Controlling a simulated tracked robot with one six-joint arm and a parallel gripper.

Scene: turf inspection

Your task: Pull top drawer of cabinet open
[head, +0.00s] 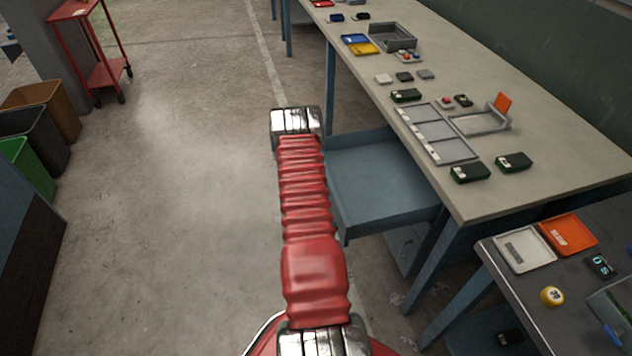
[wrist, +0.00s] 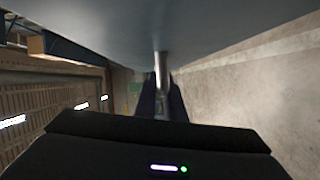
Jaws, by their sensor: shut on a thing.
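The top drawer (head: 385,185) of the blue-grey cabinet (head: 402,252) stands out from under the workbench, and its empty inside shows in the head view. My gripper (wrist: 162,92) is in the wrist view, with its dark fingers shut on the drawer's metal bar handle (wrist: 161,68). The large grey-blue surface (wrist: 150,25) across the top of the wrist view looks like the drawer's front. In the head view my arm lies left of the drawer, and the gripper and handle cannot be made out there.
The workbench (head: 505,180) above carries trays and several small boxes. Bins (head: 40,130) and a red cart (head: 105,72) stand far left. The concrete floor (head: 160,190) between is clear.

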